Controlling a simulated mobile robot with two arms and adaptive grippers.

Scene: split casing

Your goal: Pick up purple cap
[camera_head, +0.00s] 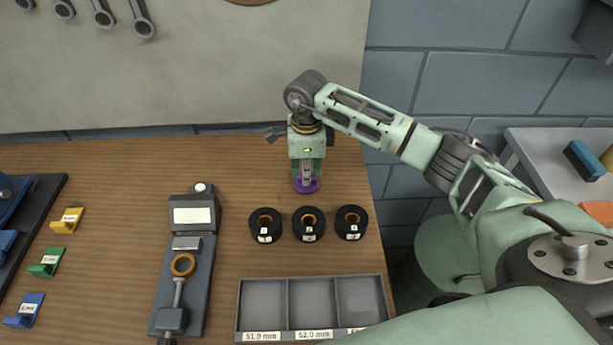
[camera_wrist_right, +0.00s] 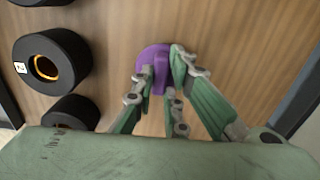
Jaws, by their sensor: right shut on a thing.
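The purple cap (camera_head: 307,186) is at the back right of the wooden table, behind the black rings. My right gripper (camera_head: 307,180) points down over it and is shut on it. In the right wrist view the purple cap (camera_wrist_right: 154,62) shows between the fingers of my right gripper (camera_wrist_right: 160,85), partly hidden by them. I cannot tell whether the cap touches the table. My left gripper is not in view.
Several black rings stand in a row, one of them the middle ring (camera_head: 309,224). A grey compartment tray (camera_head: 287,306) is at the front. A grey gauge device (camera_head: 187,262) lies left. Coloured brackets, such as the green one (camera_head: 46,262), lie further left. The table is clear around the cap.

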